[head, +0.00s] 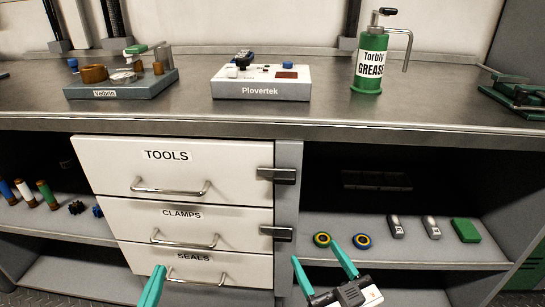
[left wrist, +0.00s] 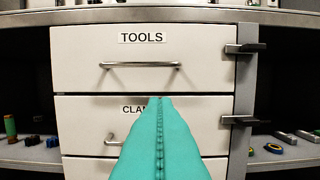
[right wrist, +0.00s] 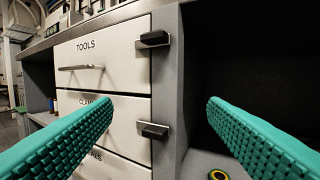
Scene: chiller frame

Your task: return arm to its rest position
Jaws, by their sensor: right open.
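My left gripper (head: 156,273) is at the bottom of the head view, in front of the drawer unit. In the left wrist view its teal fingers (left wrist: 160,100) are pressed together with nothing between them, in front of the clamps drawer (left wrist: 85,110). My right gripper (head: 317,255) is further right, in front of the divider and right shelf. In the right wrist view its two fingers (right wrist: 160,103) are wide apart and empty, facing the drawer edge and dark shelf opening. Neither gripper visibly holds anything.
The tools drawer (head: 110,172), clamps drawer (head: 130,222) and seals drawer (head: 220,268) look closed, with latches (head: 285,176) beside them. The right shelf (head: 380,252) holds round seals and several small items. The worktop (head: 200,112) carries a grease can (head: 370,65) and devices.

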